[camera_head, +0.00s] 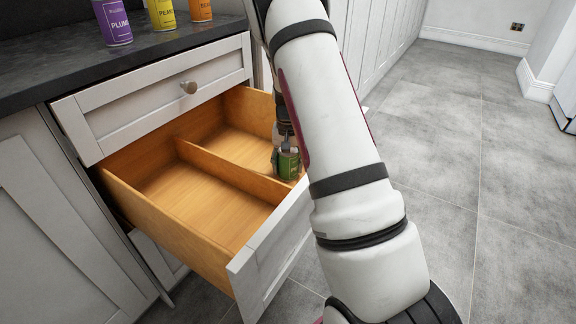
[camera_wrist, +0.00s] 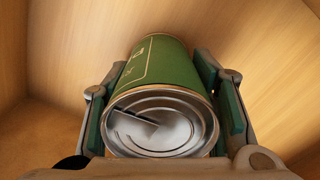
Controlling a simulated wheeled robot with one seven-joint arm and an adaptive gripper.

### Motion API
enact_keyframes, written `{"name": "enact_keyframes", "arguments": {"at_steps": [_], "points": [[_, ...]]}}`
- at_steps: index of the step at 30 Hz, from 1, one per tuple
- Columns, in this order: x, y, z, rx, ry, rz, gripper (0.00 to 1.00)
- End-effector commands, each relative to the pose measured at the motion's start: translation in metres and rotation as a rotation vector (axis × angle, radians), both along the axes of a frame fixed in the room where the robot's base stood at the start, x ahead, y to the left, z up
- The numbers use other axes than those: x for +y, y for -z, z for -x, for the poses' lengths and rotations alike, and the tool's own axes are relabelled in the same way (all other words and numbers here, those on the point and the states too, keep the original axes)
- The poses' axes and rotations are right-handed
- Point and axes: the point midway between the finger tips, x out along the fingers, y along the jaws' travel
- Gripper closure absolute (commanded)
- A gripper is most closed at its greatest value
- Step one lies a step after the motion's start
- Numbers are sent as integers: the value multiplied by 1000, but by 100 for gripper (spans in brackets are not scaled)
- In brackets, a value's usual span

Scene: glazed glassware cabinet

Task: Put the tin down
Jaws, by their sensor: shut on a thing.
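A green tin (camera_head: 288,163) with a silver metal lid is in the right-hand compartment of the open wooden drawer (camera_head: 145,208). In the wrist view the tin (camera_wrist: 163,68) is between the two fingers of my gripper (camera_wrist: 163,110), its lid towards the camera. My gripper (camera_head: 285,150) is shut on the tin, with wooden drawer surfaces around it. My arm hides part of the compartment in the head view. I cannot tell whether the tin's base touches the drawer floor.
A wooden divider (camera_head: 230,172) splits the drawer; the left compartment (camera_head: 180,198) is empty. A closed drawer (camera_head: 165,98) sits above. Purple (camera_head: 112,22), yellow (camera_head: 161,14) and orange (camera_head: 201,9) cans stand on the dark counter (camera_head: 60,72). Grey floor (camera_head: 440,130) is clear at right.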

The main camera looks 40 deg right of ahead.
Motion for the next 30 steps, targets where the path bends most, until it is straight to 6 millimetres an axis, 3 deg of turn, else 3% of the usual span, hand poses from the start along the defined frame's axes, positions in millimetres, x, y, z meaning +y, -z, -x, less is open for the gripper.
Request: {"name": "enact_keyframes", "arguments": {"at_steps": [3, 4, 6, 19, 30], "points": [[0, 3, 0, -1, 0, 1, 90], [0, 3, 0, 0, 0, 0, 45], [0, 3, 0, 0, 0, 0, 29], [0, -5, 0, 0, 0, 0, 29], [0, -77, -1, -3, 0, 1, 29]]}}
